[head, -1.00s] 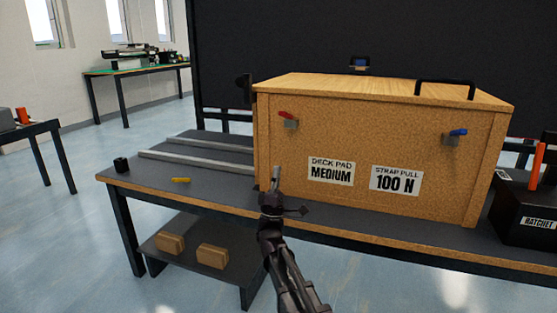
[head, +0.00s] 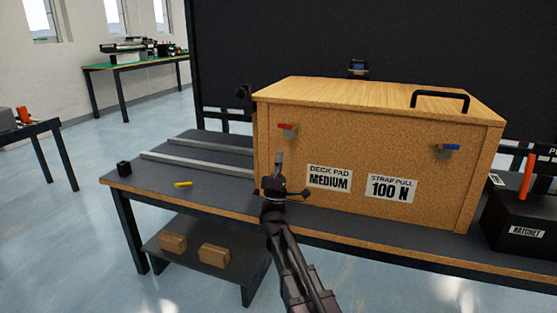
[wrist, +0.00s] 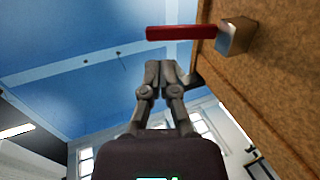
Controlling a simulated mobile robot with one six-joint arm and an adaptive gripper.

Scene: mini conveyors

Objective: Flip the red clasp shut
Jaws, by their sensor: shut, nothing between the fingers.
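The red clasp (head: 287,127) is a small red lever on a grey metal block, high on the left of the wooden crate's front face (head: 360,150). In the wrist view the red lever (wrist: 182,33) lies nearly level and sticks out from its metal block (wrist: 236,36), away from the crate wall. My gripper (head: 278,158) is below the clasp in the head view, pointing up, with its fingers together and empty. In the wrist view the fingertips (wrist: 164,66) are just under the lever in the picture; a gap shows between them.
A similar blue clasp (head: 447,148) is at the right of the crate front. The crate stands on a dark bench (head: 215,180) with two rails (head: 190,165) and a yellow piece (head: 183,184). A black box (head: 520,220) stands at right.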

